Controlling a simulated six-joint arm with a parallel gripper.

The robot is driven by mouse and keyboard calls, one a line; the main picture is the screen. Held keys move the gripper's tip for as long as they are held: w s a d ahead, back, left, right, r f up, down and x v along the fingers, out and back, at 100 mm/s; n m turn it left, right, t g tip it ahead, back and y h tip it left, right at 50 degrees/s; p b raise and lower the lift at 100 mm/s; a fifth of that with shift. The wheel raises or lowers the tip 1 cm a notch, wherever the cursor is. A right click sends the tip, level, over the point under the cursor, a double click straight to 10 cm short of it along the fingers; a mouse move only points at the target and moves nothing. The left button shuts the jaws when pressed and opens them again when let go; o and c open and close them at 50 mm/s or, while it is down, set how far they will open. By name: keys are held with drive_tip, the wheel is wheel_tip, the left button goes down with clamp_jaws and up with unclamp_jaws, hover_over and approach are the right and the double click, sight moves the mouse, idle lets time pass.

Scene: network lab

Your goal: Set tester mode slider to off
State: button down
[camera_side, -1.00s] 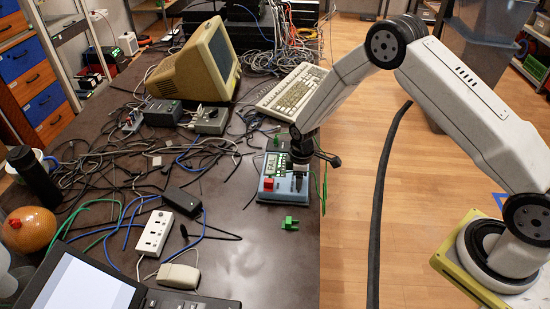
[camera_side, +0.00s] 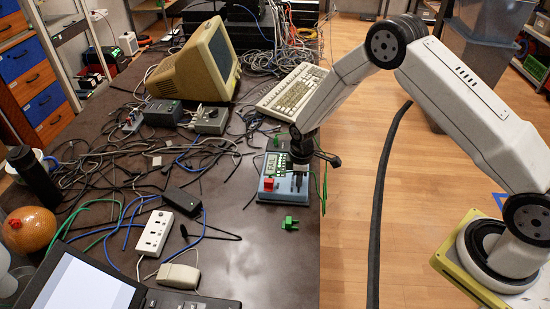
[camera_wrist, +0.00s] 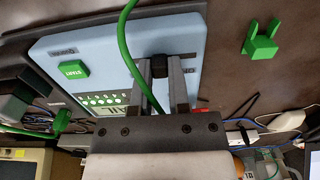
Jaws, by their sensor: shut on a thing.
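The tester (camera_side: 284,190) is a light blue box near the table's right edge, with a display (camera_side: 271,164) and a red part (camera_side: 268,184) on its face. My gripper (camera_side: 299,176) is over the tester's right part. In the wrist view my gripper (camera_wrist: 160,80) is shut on a small black slider knob (camera_wrist: 159,66) on the tester's face.
A green cable (camera_wrist: 126,42) crosses the tester by my fingers. A green clip-like piece (camera_side: 290,223) lies on the table in front of the tester. A keyboard (camera_side: 292,92) is behind it. Tangled cables and a white power strip (camera_side: 153,234) lie to the left.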

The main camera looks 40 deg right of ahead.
sight(299, 192)
idle(0.8)
drive_tip(key=shift+s+a, duration=1.05)
drive_tip(key=c, duration=0.6)
unclamp_jaws()
drive_tip(key=shift+r, duration=0.15)
wheel_tip(299, 192, up, 8)
drive_tip(key=shift+f, duration=0.2)
